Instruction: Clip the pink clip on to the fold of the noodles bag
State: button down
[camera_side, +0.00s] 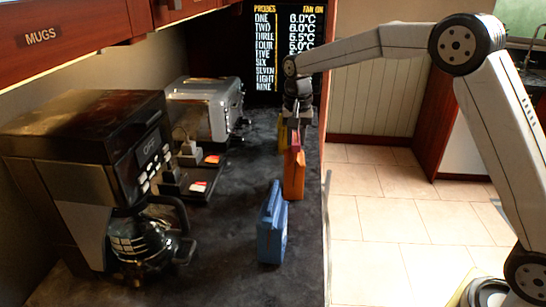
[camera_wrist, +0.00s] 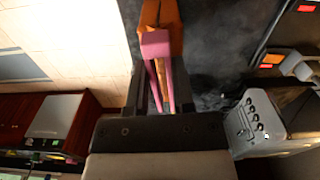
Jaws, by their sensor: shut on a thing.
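The pink clip (camera_wrist: 156,42) is between my gripper's fingers (camera_wrist: 157,95) in the wrist view, with its two long arms pointing back toward the gripper. It also shows as a small pink patch (camera_side: 295,137) in the side view. My gripper (camera_side: 299,122) is shut on it, above an orange bag (camera_side: 293,177) that stands upright on the counter. The orange bag (camera_wrist: 172,18) lies right beyond the clip, and an orange-brown strip shows between the clip's arms. Whether the clip pinches the fold is not clear. No label reads as noodles.
A blue bag (camera_side: 271,224) stands nearer the camera, and a yellow bag (camera_side: 282,135) stands behind the orange one. A coffee maker (camera_side: 95,150) and a toaster (camera_side: 205,105) line the left. The dark counter (camera_side: 230,200) ends close right of the bags.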

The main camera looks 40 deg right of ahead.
jog(key=shift+f, duration=1.45)
dwell(2.6)
grip_release()
dwell(0.5)
jog(key=shift+r, duration=0.2)
jog(key=shift+r, duration=3.85)
jog(key=shift+s+f, duration=0.1)
